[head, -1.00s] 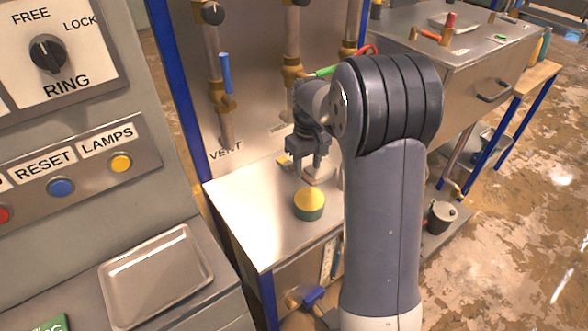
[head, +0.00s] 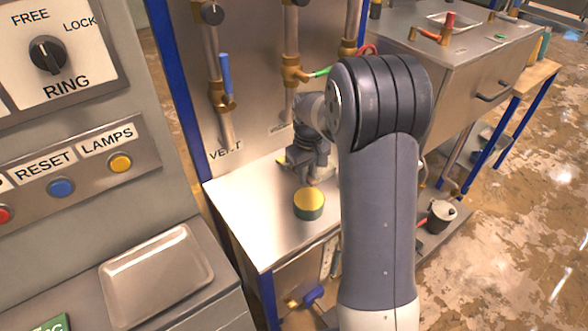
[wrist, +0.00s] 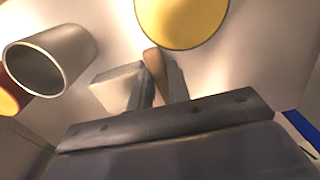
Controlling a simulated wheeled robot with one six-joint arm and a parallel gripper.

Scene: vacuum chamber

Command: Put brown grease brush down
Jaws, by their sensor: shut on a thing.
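My gripper (head: 310,178) is low over the steel bench top, behind a round green tin (head: 309,207) with a yellow top. In the wrist view my gripper (wrist: 160,80) is shut on the brown grease brush (wrist: 152,60); only a short brown piece shows between and beyond the fingers. The rest of the brush is hidden. Whether it touches the bench I cannot tell. In the head view the brush is too small and covered to make out. The tin's yellow top (wrist: 182,18) is just ahead of the fingers in the wrist view.
A pale block (wrist: 116,86) lies close beside the left finger. A grey metal cup (wrist: 50,60) and a red and yellow item (wrist: 10,96) are further left. Pipes with a blue-handled valve (head: 226,78) rise behind the bench. The bench's front left (head: 260,235) is clear.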

